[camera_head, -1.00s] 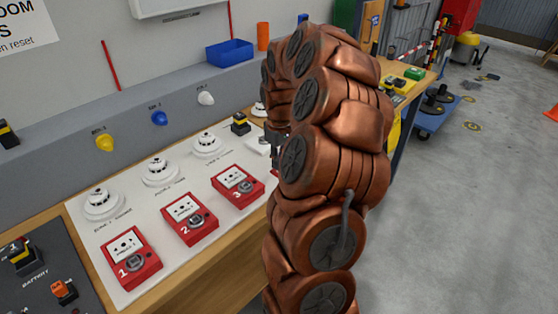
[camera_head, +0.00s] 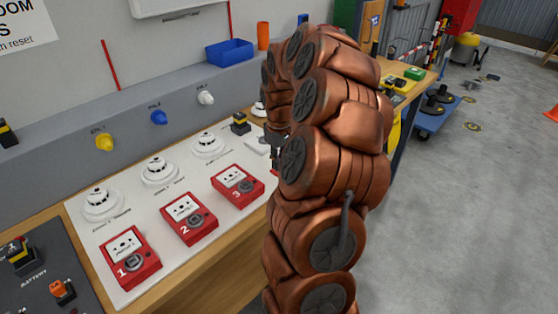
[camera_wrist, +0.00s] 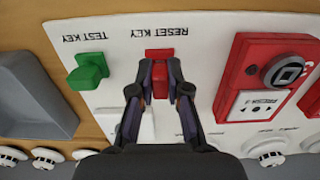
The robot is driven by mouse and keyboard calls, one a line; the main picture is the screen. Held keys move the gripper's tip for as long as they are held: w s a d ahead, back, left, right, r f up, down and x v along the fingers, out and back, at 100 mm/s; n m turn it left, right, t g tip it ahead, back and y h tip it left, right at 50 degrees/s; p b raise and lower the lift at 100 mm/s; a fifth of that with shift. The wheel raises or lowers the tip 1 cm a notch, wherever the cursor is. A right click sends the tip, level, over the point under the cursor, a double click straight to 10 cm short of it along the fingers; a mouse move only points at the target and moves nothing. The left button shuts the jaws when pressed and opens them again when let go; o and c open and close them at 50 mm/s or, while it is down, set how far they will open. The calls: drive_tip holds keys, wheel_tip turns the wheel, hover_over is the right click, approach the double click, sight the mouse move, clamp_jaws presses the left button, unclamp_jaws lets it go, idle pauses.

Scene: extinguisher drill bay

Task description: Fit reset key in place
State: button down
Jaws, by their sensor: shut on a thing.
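The red reset key (camera_wrist: 160,78) is between my gripper's fingertips (camera_wrist: 160,92) in the wrist view, beside the upside-down "RESET KEY" label on the white panel (camera_wrist: 215,50). My gripper is shut on it. I cannot tell whether the key touches the panel or is just clear of it. In the head view my gripper (camera_head: 274,146) is small and mostly hidden behind my copper arm, and the key is not clear there. A red call point (camera_wrist: 283,75) with a round grey keyhole part is to the right in the wrist view.
A green test key (camera_wrist: 88,72) stands left of the gripper. Call points 1 (camera_head: 130,258), 2 (camera_head: 189,219) and 3 (camera_head: 238,185) and white detectors (camera_head: 160,172) line the panel. A blue bin (camera_head: 229,52) is on the ledge behind.

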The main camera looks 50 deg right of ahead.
drive_tip(key=shift+f+b, duration=0.3)
drive_tip(key=shift+f, duration=0.15)
idle(0.3)
drive_tip(key=c, duration=0.7)
unclamp_jaws()
drive_tip(key=shift+r, duration=0.15)
drive_tip(key=shift+r+p, duration=0.65)
drive_tip(key=shift+r, duration=2.75)
